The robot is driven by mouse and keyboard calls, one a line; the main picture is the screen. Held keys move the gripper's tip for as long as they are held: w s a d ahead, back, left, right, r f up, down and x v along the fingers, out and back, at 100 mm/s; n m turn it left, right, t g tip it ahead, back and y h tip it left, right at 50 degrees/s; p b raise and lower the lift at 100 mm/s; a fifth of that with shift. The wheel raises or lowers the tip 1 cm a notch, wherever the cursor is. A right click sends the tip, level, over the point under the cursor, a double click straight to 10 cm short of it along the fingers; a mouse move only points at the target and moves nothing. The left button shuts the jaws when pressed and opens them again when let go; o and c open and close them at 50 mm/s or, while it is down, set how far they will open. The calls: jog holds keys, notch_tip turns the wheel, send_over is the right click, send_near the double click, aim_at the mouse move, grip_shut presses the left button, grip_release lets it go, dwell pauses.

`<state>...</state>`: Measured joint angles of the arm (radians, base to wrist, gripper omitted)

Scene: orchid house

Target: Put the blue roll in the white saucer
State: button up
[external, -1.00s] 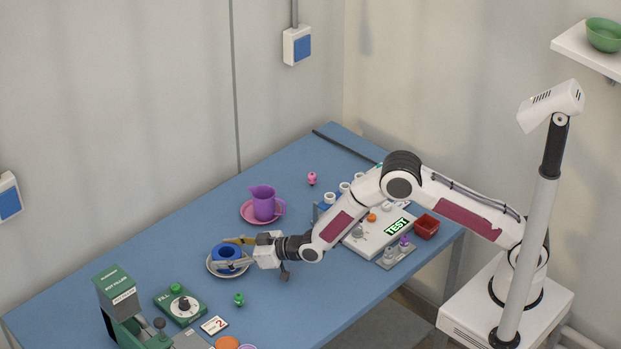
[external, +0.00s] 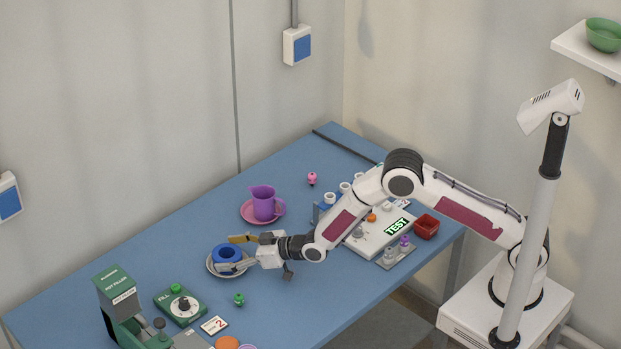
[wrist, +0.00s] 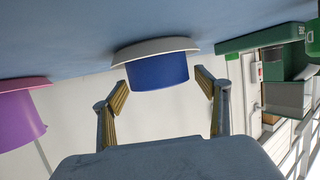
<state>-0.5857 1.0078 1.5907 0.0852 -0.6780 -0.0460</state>
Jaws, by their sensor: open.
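The blue roll (external: 227,254) sits in the white saucer (external: 213,272) on the blue table. In the wrist view the blue roll (wrist: 158,73) rests against the white saucer (wrist: 150,46), whose rim shows around its base. My gripper (external: 238,253) is open at the right side of the roll. In the wrist view its two fingers (wrist: 162,98) stand apart, with the roll just beyond and between their tips and a gap on each side. The roll's far side is hidden.
A purple jug (external: 264,203) on a pink saucer (external: 246,213) stands behind my gripper. A green machine (external: 118,300), a green FILL box (external: 180,303) and a small green figure (external: 239,299) lie nearer the front. A white TEST panel (external: 376,240) is to the right.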

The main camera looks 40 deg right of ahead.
jog(key=shift+v, duration=5.55)
jog(key=shift+r, duration=0.1)
jog(key=shift+w+d+r, duration=0.15)
jog(key=shift+d+r, duration=0.15)
jog(key=shift+r, duration=0.05)
jog(key=s+d+r+m+g+h, duration=0.15)
jog(key=s+d+r, duration=0.25)
jog(key=d+r, duration=0.55)
jog(key=s+d+r+m+g+h, duration=0.1)
jog(key=s+d+r+h, duration=0.25)
jog(key=d+r, duration=0.6)
jog(key=s+d+m+g, duration=0.1)
jog(key=s+d, duration=0.5)
jog(key=s, duration=0.4)
jog(key=s+d+m+g+h, duration=0.1)
jog(key=s+d, duration=0.5)
jog(key=s, duration=0.3)
jog(key=s+d+m+g+h, duration=0.1)
jog(key=s+d+g, duration=0.1)
jog(key=s+d, duration=0.4)
jog(key=shift+s+d, duration=0.35)
jog(key=shift+s, duration=1.95)
jog(key=shift+r+m, duration=0.15)
jog(key=shift+m, duration=0.1)
